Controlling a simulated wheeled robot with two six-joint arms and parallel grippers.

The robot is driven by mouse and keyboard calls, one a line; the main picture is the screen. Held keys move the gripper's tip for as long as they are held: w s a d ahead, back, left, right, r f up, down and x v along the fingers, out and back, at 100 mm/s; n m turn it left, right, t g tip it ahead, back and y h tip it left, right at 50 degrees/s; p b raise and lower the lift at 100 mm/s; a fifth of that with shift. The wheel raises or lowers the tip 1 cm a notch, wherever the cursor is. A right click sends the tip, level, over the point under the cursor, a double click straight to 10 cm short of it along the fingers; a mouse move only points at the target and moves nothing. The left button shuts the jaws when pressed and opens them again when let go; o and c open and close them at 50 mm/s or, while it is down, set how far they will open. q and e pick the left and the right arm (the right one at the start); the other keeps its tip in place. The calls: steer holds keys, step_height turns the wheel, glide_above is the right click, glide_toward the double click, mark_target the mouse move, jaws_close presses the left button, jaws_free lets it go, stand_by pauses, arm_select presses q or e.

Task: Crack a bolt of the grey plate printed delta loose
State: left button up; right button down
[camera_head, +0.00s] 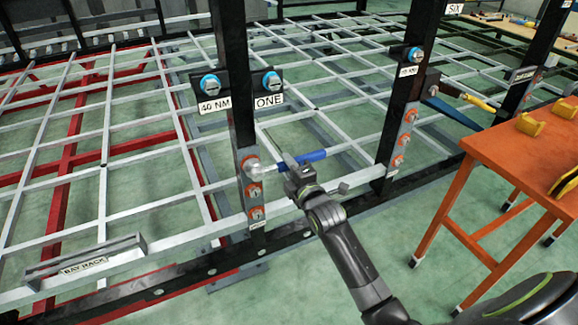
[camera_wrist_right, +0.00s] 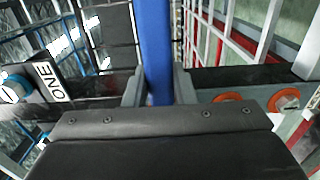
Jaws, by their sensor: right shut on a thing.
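My right gripper (camera_head: 298,172) is shut on the blue handle of a wrench (camera_head: 306,156). In the right wrist view the blue handle (camera_wrist_right: 157,45) runs between the two fingers (camera_wrist_right: 158,88). The wrench's silver end reaches left to the top bolt of a grey plate (camera_head: 244,178) on the near post; whether it is fully seated I cannot tell. Lower bolts (camera_head: 255,190) with orange rings show below it. Another grey plate (camera_head: 405,127) with orange-ringed bolts is on the post to the right. The small plate labels are too small to read, so I cannot tell which is delta. My left gripper is not in view.
The near post bears blue bolts (camera_head: 210,84) and signs "40 NM" and "ONE" (camera_head: 269,101). A yellow-handled tool (camera_head: 478,103) is by the right post. An orange table (camera_head: 510,150) stands at the right. The grey chassis bars (camera_head: 130,145) spread behind the posts.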

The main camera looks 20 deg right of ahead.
steer(key=shift+a+r+n+p, duration=0.1)
steer(key=shift+r+n+p, duration=0.3)
steer(key=shift+r+n, duration=0.45)
steer(key=shift+f, duration=0.1)
steer(key=shift+a+r+n+p, duration=0.15)
steer(key=shift+r+n+p, duration=0.5)
steer(key=shift+n, duration=0.3)
steer(key=shift+r, duration=0.15)
steer(key=shift+a+r+n, duration=0.15)
steer(key=shift+r+n, duration=0.15)
steer(key=shift+n, duration=0.2)
steer(key=shift+a+r+n+p, duration=0.1)
steer(key=shift+r+n+p, duration=0.15)
steer(key=shift+n+p, duration=0.15)
